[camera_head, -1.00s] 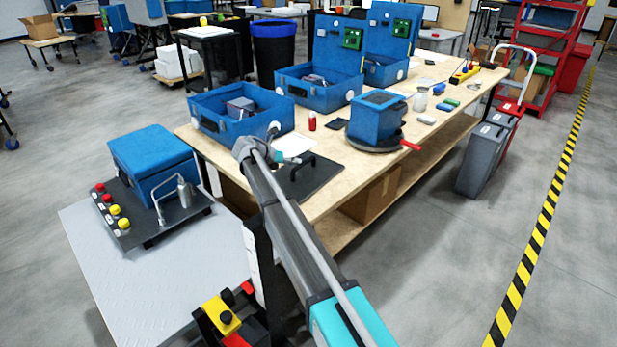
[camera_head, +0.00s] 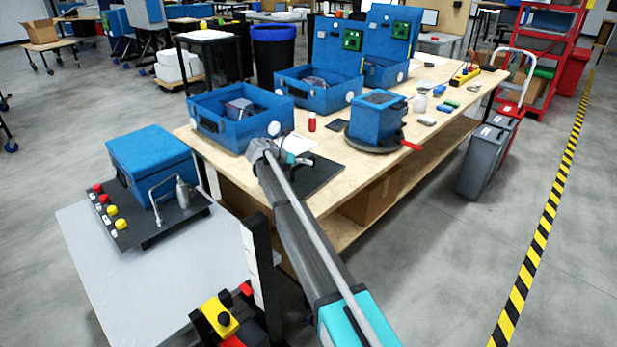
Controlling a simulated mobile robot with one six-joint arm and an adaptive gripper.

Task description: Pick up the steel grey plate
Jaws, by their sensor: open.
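A flat dark grey plate (camera_head: 322,176) lies on the near left part of the wooden workbench (camera_head: 345,190). My arm reaches across it from the lower right. My gripper (camera_head: 297,159) is over the plate's far left part, small and partly hidden by the wrist. The gripper is open with nothing seen in it. The plate's black handle is mostly hidden by the gripper and wrist, so I cannot tell whether the fingers touch it.
An open blue case (camera_head: 238,133) stands just behind my gripper. A red bottle (camera_head: 312,122) and a blue box unit on a round base (camera_head: 377,118) with a red lever (camera_head: 411,145) stand to the right. A blue box (camera_head: 152,163) stands on a side cart.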

